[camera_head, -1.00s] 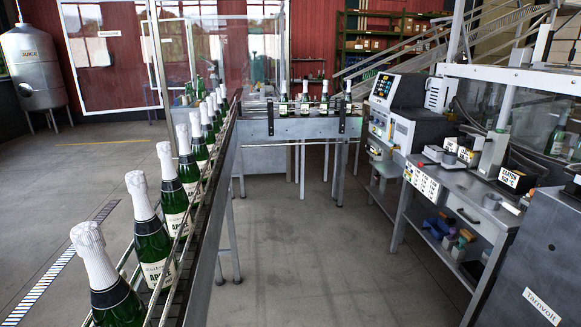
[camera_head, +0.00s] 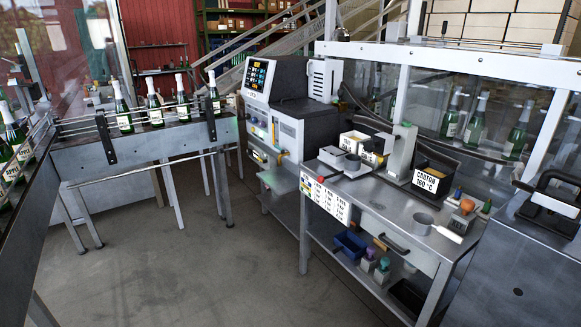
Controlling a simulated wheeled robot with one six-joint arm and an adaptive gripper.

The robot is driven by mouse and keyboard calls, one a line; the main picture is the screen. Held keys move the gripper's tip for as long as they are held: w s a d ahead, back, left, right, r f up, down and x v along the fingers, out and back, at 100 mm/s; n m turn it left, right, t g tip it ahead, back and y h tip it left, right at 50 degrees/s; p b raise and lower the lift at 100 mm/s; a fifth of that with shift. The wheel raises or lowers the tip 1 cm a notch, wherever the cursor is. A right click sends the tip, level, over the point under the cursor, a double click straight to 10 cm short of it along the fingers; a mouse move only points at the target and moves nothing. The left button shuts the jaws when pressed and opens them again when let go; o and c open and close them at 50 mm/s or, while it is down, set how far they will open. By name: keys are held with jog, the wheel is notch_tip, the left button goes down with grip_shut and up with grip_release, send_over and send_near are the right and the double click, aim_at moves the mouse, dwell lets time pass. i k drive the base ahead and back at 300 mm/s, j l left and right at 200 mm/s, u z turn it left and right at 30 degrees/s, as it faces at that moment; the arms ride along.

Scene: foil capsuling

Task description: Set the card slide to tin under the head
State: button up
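The card slide cannot be told apart for certain at this distance. A white printed card (camera_head: 325,200) hangs on the front edge of the steel bench (camera_head: 385,215); its print is too small to read. The grey machine (camera_head: 285,110) has a lit screen (camera_head: 258,75), with a pale panel and a small yellow part (camera_head: 275,130) on its front below. A grey upright unit (camera_head: 403,152) stands on the bench and may be the head. A black bin (camera_head: 450,172) beside it bears a label reading CARTON 160 °C (camera_head: 428,180). My gripper is not in view.
A conveyor (camera_head: 150,145) with foil-topped bottles (camera_head: 155,105) runs along the left and back. A glazed enclosure (camera_head: 460,75) with bottles stands behind the bench. A grey cabinet (camera_head: 510,265) is at the right. The floor (camera_head: 220,265) in front is clear.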

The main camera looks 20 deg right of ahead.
aim_at(333, 155)
jog(key=i+u, duration=0.45)
jog(key=i, duration=0.8)
jog(key=i+j+z, duration=0.15)
jog(key=i+z, duration=0.3)
jog(key=i+j+z, duration=0.85)
jog(key=i+l, duration=0.1)
